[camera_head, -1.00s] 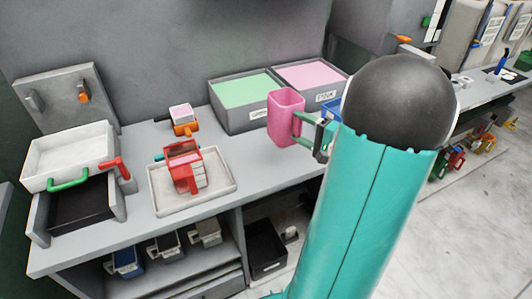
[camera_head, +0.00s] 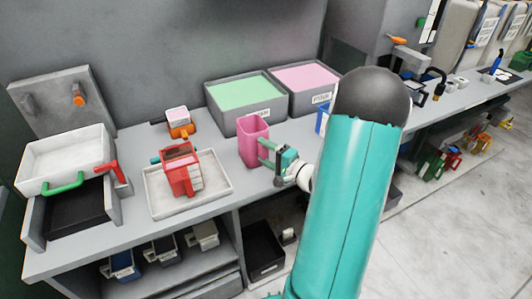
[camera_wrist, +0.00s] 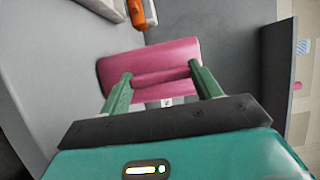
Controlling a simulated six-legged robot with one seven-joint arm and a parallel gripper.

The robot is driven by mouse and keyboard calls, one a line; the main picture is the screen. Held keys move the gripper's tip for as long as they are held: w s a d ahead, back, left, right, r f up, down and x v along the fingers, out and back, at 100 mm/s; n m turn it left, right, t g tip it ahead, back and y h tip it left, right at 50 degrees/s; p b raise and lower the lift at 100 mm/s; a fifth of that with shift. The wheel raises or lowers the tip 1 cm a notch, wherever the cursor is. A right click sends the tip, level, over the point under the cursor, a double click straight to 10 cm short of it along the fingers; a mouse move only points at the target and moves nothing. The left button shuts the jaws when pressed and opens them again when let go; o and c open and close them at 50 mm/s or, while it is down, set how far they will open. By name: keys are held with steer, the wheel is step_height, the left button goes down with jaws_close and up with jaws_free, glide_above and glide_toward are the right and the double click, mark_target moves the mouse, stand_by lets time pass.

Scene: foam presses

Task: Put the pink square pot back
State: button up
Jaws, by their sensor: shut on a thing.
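The pink square pot (camera_head: 252,146) is upright at the middle of the bench, in front of the green-filled bin. My gripper (camera_head: 266,155) is at its right side and is shut on it. In the wrist view, the pot (camera_wrist: 148,58) shows beyond and between the two green fingers of my gripper (camera_wrist: 160,84). The fingers hide part of the near side of the pot, and I cannot tell whether its bottom touches the bench.
A tray (camera_head: 160,208) holding a red container (camera_head: 180,170) is left of the pot. An orange-based holder (camera_head: 181,130) stands behind it. Bins with green (camera_head: 243,90) and pink (camera_head: 306,77) contents stand at the back. Bare bench lies in front of the pot.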

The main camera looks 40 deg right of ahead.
steer(key=o, duration=1)
steer(key=shift+f, duration=0.1)
steer(key=shift+o, duration=0.2)
